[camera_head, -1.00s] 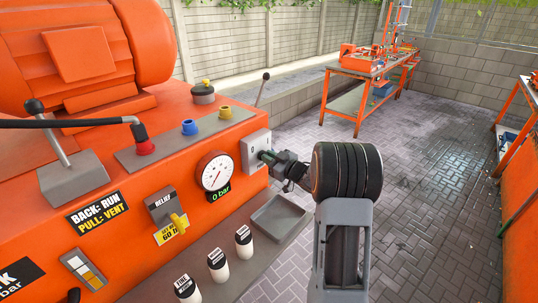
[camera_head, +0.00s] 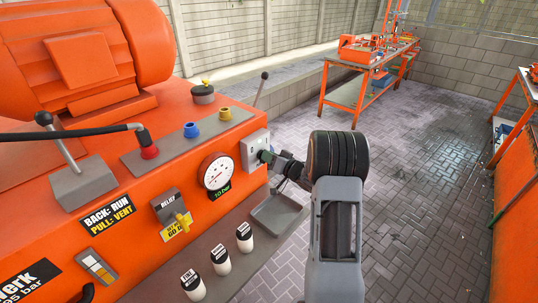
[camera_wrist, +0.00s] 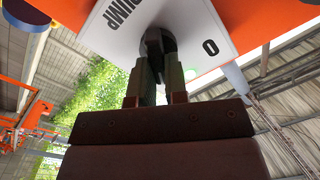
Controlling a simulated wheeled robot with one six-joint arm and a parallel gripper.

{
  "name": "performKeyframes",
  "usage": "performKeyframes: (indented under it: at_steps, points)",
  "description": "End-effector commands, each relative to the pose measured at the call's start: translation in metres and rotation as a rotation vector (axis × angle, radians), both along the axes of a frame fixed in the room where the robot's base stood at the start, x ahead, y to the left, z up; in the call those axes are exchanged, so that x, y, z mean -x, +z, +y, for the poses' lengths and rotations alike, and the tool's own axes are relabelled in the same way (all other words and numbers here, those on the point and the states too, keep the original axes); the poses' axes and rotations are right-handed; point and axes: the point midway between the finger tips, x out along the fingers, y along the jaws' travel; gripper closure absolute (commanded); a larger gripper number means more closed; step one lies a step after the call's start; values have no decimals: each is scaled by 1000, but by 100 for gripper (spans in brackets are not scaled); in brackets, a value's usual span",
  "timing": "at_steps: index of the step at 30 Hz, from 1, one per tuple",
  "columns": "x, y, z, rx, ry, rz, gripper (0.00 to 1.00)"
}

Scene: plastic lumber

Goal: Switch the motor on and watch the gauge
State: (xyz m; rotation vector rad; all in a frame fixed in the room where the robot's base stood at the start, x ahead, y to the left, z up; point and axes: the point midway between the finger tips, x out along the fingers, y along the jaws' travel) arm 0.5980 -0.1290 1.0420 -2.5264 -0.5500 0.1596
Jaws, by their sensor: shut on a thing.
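The motor switch is a grey box (camera_head: 251,143) on the right end of the orange machine's front. In the wrist view its white plate (camera_wrist: 115,40) carries the letters "UMP" and a "0", with a dark knob (camera_wrist: 158,40) between them. My gripper (camera_head: 268,157) is at the box, and in the wrist view its two fingers (camera_wrist: 158,82) are shut on the knob. The round white gauge (camera_head: 216,170) is left of the switch. Its green readout (camera_head: 220,193) says 10 bar. The knob is hidden by my gripper in the head view.
Several labelled white cups (camera_head: 244,237) and a grey tray (camera_head: 278,214) are on the ledge below. A black-knobbed lever (camera_head: 262,88) rises behind the switch. Open paving (camera_head: 430,200) is to the right.

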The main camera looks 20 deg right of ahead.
Motion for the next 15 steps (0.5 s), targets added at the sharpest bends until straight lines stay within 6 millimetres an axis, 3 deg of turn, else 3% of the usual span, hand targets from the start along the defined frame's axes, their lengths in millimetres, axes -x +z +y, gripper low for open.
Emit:
performKeyframes:
  at_steps: [15]
  points:
    - [0,0,-1,-59,-1,26,100]
